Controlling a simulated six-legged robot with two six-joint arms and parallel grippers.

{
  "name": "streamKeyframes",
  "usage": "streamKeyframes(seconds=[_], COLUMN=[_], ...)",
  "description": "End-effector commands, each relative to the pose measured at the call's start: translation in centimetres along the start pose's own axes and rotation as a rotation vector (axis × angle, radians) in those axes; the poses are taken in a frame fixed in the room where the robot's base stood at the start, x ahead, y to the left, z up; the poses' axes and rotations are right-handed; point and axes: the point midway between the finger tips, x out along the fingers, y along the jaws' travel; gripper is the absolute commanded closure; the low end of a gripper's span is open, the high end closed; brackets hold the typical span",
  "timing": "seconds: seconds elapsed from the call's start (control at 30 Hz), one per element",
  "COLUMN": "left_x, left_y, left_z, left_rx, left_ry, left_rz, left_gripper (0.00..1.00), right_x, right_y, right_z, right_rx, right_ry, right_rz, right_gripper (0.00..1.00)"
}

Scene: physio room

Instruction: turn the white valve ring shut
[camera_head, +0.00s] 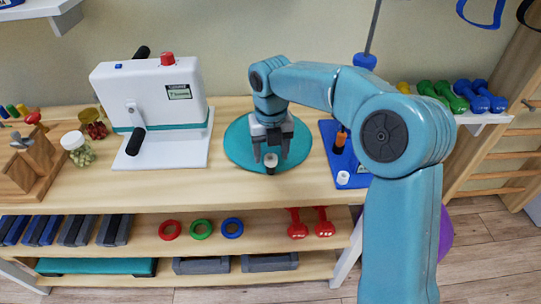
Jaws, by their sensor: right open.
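My right gripper (271,150) points down over a round teal mat (240,150) on the wooden bench, its two fingers apart. A small dark piece with a pale top (270,160) stands on the mat's near part, just below and between the fingertips; I cannot tell if they touch it. I cannot clearly make out a white valve ring. A small white cylinder (343,178) sits on a blue board (352,166) to the right, near an orange-and-dark upright piece (340,139). My forearm hides part of that board. My left gripper is out of view.
A white machine (150,90) with side handles stands left of the mat. Further left are a jar (77,149) and a wooden block (30,170). Dumbbells (450,95) lie on a shelf at right. The bench between machine and mat is clear.

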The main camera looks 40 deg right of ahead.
Motion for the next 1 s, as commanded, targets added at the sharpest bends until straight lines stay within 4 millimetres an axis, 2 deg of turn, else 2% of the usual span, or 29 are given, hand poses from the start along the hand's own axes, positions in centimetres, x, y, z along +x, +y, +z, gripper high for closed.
streamKeyframes(seconds=[0.1, 0.37, 0.4, 0.47, 0.5, 0.57, 0.83, 1.0], left_x=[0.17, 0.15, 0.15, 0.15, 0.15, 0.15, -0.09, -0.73], left_y=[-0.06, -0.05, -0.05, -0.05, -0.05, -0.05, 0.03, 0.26], left_z=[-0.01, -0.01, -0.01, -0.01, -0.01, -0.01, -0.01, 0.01], left_rx=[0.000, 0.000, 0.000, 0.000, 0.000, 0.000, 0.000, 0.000], left_ry=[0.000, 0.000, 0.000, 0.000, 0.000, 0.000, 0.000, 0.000], left_rz=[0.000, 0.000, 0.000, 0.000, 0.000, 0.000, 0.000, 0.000], left_gripper=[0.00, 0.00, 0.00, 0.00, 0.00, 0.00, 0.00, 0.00], right_x=[0.79, 0.90, 0.89, 0.88, 0.87, 0.86, 0.74, 0.60], right_y=[0.02, 0.06, 0.06, 0.06, 0.06, 0.06, 0.05, 0.02], right_z=[0.05, 0.16, 0.15, 0.15, 0.15, 0.15, 0.15, 0.16], right_rx=[0.000, 0.000, 0.000, 0.000, 0.000, 0.000, 0.020, 0.092], right_ry=[0.002, 0.001, 0.001, 0.001, 0.001, 0.001, 0.000, 0.001], right_rz=[-0.001, 0.000, 0.000, 0.000, 0.000, 0.000, 0.000, -0.001], right_gripper=[0.40, 0.40, 0.46, 0.66, 0.79, 0.96, 0.96, 0.96])
